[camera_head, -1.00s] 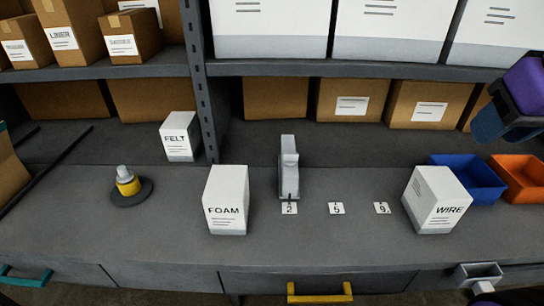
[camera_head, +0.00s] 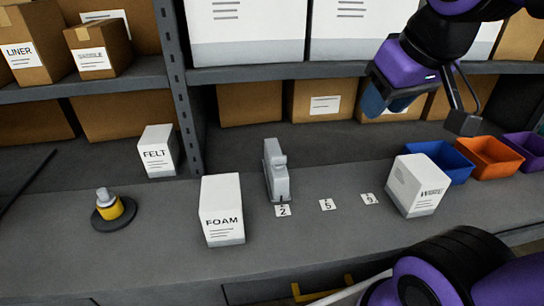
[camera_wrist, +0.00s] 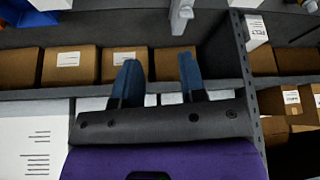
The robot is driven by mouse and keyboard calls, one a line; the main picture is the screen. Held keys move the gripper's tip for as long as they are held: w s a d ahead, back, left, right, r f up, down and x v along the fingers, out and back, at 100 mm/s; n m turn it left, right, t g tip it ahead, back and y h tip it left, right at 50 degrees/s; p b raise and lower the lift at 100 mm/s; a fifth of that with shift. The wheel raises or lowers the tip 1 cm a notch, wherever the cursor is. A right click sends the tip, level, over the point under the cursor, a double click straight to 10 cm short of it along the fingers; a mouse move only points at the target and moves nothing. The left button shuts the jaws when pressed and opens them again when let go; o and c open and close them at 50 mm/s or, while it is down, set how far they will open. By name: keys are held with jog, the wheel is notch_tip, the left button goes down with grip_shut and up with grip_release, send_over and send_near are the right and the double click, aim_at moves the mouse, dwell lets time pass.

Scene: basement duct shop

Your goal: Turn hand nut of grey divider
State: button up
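The grey divider (camera_head: 277,172) stands upright on the bench behind the tag marked 2, between the FOAM box and the row of tags. It also shows, cut off, at the top of the wrist view (camera_wrist: 181,14). I cannot clearly make out a hand nut on it; a small dark part shows at its front foot. My gripper (camera_head: 388,103), with blue fingers, is raised in front of the shelf, right of the divider and apart from it. In the wrist view my gripper (camera_wrist: 159,70) has its fingers spread with nothing between them.
The FOAM box (camera_head: 221,209) stands close left of the divider. The WIRE box (camera_head: 416,186) stands to the right, near blue (camera_head: 447,163) and orange (camera_head: 490,157) bins. A yellow knobbed piece (camera_head: 113,209) sits at left. A shelf upright (camera_head: 180,100) rises behind. Bench between tags is clear.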

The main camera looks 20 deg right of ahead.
jog(key=shift+w+n, duration=0.8)
jog(key=shift+w, duration=0.55)
jog(key=n+g, duration=0.5)
jog(key=n, duration=0.9)
send_over(279, 156)
notch_tip(279, 156, down, 16)
notch_tip(279, 156, down, 10)
jog(key=shift+r, duration=0.1)
grip_shut()
